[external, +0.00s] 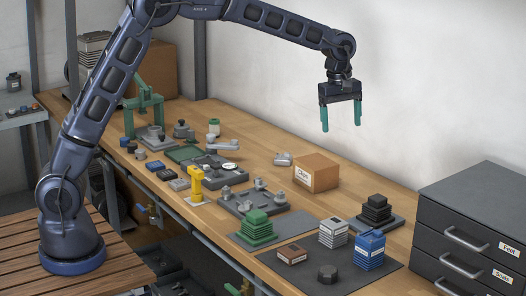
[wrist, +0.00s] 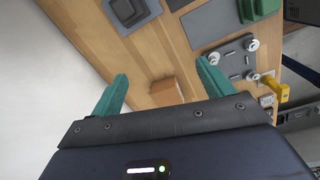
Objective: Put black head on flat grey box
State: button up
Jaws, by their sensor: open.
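A black finned head (external: 376,206) sits on a grey base plate (external: 396,222) at the right of the bench. In the wrist view a dark stepped block (wrist: 128,8), likely this head, is at the top edge.
A cardboard box (external: 316,172) stands near the wall. A green finned head (external: 257,226), a white finned block (external: 333,232), a blue finned block (external: 370,248) and a dark knob (external: 328,274) crowd the front. A grey drawer cabinet (external: 470,222) stands at right.

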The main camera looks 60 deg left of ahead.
jog(key=s+a+r+m+t, duration=0.1)
jog(key=s+a+r+m, duration=0.4)
jog(key=s+a, duration=0.55)
jog(key=s+a+r+m+t, duration=0.1)
jog(key=s+a+r+m, duration=0.1)
jog(key=s+a+r, duration=0.8)
jog(key=s+a+f+m, duration=0.1)
jog(key=s+f+m, duration=0.1)
jog(key=s, duration=0.7)
jog(key=s+a+f+m+t, duration=0.1)
jog(key=s+a+f+m, duration=0.1)
jog(key=s, duration=0.8)
jog(key=s+a+f+m+t, duration=0.1)
jog(key=s+f+m, duration=0.2)
jog(key=s, duration=0.6)
notch_tip(320, 180, down, 2)
jog(key=shift+s+a+f+m+y, duration=0.1)
jog(key=shift+s+a+m+y, duration=0.05)
jog(key=shift+a+m+y, duration=0.2)
